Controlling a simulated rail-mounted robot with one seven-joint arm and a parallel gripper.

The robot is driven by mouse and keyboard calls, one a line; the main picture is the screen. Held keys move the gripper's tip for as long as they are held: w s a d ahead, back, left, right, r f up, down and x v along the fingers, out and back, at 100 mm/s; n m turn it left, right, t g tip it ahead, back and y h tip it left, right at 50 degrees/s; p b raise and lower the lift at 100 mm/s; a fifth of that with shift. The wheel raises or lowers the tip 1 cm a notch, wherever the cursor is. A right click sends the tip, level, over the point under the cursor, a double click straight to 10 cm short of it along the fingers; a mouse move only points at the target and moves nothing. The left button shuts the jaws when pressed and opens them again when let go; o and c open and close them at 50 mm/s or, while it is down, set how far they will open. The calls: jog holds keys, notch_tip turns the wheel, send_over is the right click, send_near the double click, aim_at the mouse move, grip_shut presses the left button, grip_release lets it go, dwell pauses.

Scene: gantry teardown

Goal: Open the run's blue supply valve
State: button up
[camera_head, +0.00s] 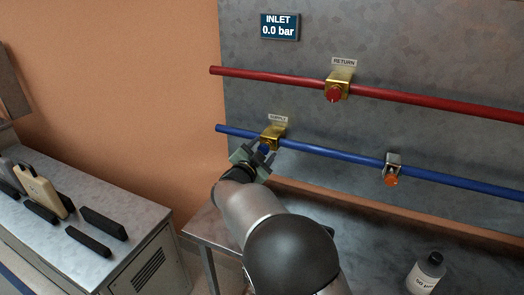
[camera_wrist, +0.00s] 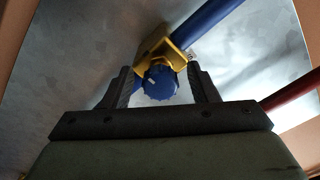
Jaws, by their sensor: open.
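The blue supply valve is a brass-yellow body (camera_head: 273,134) on the blue pipe (camera_head: 330,157), under a SUPPLY label, with a round blue knob. In the wrist view the blue knob (camera_wrist: 160,83) sits between the fingers of my gripper (camera_wrist: 165,88), with the yellow body (camera_wrist: 157,48) behind it. My gripper (camera_head: 263,156) is open, one finger on either side of the knob, with gaps visible. In the head view the knob is mostly hidden by my gripper. A white mark shows on the knob's face.
The red return pipe (camera_head: 430,102) runs above, with a brass valve and red knob (camera_head: 334,95). An orange-knobbed fitting (camera_head: 391,180) sits farther right on the blue pipe. The INLET display (camera_head: 279,27) reads 0.0 bar. A bottle (camera_head: 427,272) stands on the bench below.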

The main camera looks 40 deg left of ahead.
jog(key=c, duration=1)
jog(key=shift+p, duration=0.35)
jog(key=n+p, duration=0.3)
jog(key=n, duration=0.1)
jog(key=shift+r, duration=0.15)
jog(key=n+p, duration=0.3)
jog(key=n, duration=0.1)
jog(key=shift+d+n, duration=0.1)
jog(key=shift+n, duration=0.2)
jog(key=n+p, duration=0.2)
jog(key=n, duration=0.2)
jog(key=shift+n+p, duration=0.3)
jog(key=shift+p, duration=0.05)
jog(key=n+p, duration=0.2)
jog(key=n, duration=0.2)
jog(key=shift+d+n, duration=0.1)
jog(key=shift+n, duration=0.2)
jog(key=shift+f, duration=0.2)
